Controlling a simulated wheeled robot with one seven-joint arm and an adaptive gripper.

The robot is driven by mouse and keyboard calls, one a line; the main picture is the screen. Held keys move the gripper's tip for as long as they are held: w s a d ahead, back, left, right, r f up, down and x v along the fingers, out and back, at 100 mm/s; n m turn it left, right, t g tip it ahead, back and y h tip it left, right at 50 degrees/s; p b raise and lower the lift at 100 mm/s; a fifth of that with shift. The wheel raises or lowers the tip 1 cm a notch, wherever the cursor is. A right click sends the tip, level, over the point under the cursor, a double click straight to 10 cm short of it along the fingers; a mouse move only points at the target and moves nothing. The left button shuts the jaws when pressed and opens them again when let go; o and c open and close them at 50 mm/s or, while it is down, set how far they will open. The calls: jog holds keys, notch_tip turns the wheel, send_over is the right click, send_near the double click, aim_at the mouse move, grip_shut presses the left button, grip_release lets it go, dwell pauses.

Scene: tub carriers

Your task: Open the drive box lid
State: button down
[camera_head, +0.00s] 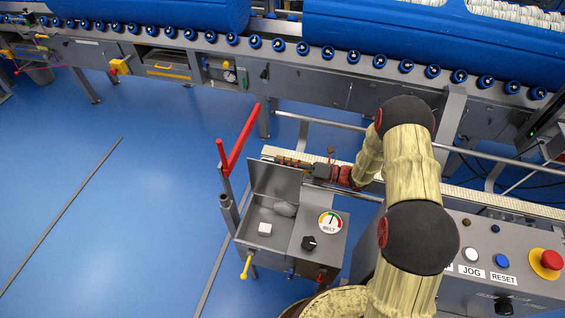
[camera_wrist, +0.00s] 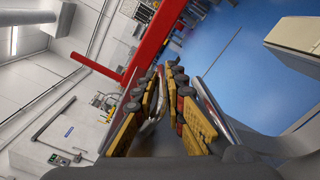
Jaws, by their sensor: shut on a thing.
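The drive box (camera_head: 322,228) is a grey box with a BELT gauge and a black knob on its right part. Its lid (camera_head: 272,181) stands raised, about upright, at the back of the open compartment. A white block and a grey lump show inside. My gripper (camera_head: 292,163) reaches in from the right, at the lid's top edge, and is shut on the lid. In the wrist view the yellow and dark fingers of my gripper (camera_wrist: 168,78) come close together; the exact contact is hard to make out.
A red lever (camera_head: 240,140) rises beside the box's left and shows close ahead in the wrist view (camera_wrist: 155,42). A control panel (camera_head: 500,262) with a red stop button stands at right. Conveyors with blue tubs (camera_head: 420,40) run behind. Blue floor at left is mostly free.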

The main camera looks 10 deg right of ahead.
aim_at(276, 177)
jog(key=shift+f, duration=0.3)
jog(key=shift+s, duration=0.1)
jog(key=p, duration=0.1)
jog(key=s, duration=0.1)
jog(key=s+p, duration=0.1)
jog(key=shift+a+r+p, duration=0.25)
jog(key=shift+a+p, duration=0.1)
jog(key=shift+a, duration=0.05)
jog(key=shift+s+a+f+p, duration=0.15)
jog(key=shift+s+p, duration=0.1)
jog(key=shift+s, duration=0.15)
jog(key=shift+s+a+p, duration=0.15)
jog(key=shift+s+p, duration=0.05)
jog(key=shift+s, duration=0.15)
